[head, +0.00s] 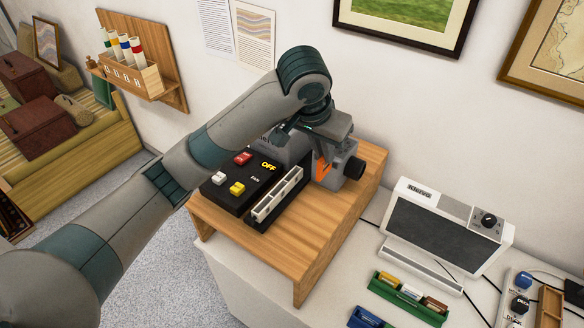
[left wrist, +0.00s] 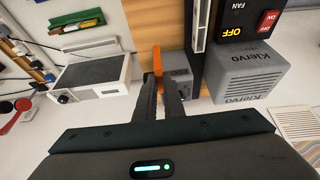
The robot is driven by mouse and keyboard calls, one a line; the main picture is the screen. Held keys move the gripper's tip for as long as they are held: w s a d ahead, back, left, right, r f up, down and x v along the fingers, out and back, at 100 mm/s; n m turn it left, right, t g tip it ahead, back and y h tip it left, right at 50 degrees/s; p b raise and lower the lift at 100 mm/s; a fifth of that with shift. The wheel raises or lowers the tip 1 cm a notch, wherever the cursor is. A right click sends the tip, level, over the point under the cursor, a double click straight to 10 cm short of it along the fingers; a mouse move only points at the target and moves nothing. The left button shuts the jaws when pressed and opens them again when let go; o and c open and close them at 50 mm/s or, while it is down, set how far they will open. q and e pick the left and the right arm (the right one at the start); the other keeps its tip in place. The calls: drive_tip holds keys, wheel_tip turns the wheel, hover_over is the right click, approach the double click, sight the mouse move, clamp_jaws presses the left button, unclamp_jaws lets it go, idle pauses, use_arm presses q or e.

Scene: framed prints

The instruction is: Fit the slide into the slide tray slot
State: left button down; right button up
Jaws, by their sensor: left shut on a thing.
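An orange slide (head: 322,168) shows beside the grey projector at the back of the wooden stand. In the left wrist view the orange slide (left wrist: 157,62) stands at the tips of my left gripper (left wrist: 163,84), which is shut on it. In the head view the left gripper (head: 319,148) hangs over the projector and its fingers are mostly hidden. The long white slotted slide tray (head: 277,195) lies on the stand in front of the projector, apart from the slide. Part of the slide tray (left wrist: 200,25) shows in the left wrist view. Its slots are too small to tell apart.
The projector's black panel (head: 240,182) has red, white and yellow buttons. The wooden stand (head: 330,228) has bare room at its front right. A white viewer (head: 440,235) and a green rack (head: 408,300) stand to the right. The wall is close behind.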

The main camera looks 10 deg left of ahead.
use_arm(q)
drive_tip(key=w+a+f+p, duration=0.1)
drive_tip(key=w+a+f, duration=0.1)
drive_tip(key=a, duration=0.1)
drive_tip(key=w+a+f+p, duration=0.1)
drive_tip(key=w+a+f, duration=0.1)
drive_tip(key=a, duration=0.1)
drive_tip(key=w+a+f+p, duration=0.2)
drive_tip(key=shift+a+f, duration=0.15)
drive_tip(key=shift+a, duration=0.25)
wheel_tip(320, 180, down, 3)
drive_tip(key=p, duration=0.2)
drive_tip(key=shift+f+p, duration=0.15)
drive_tip(key=shift+p, duration=0.15)
drive_tip(key=shift+f, duration=0.35)
drive_tip(key=shift+f, duration=0.1)
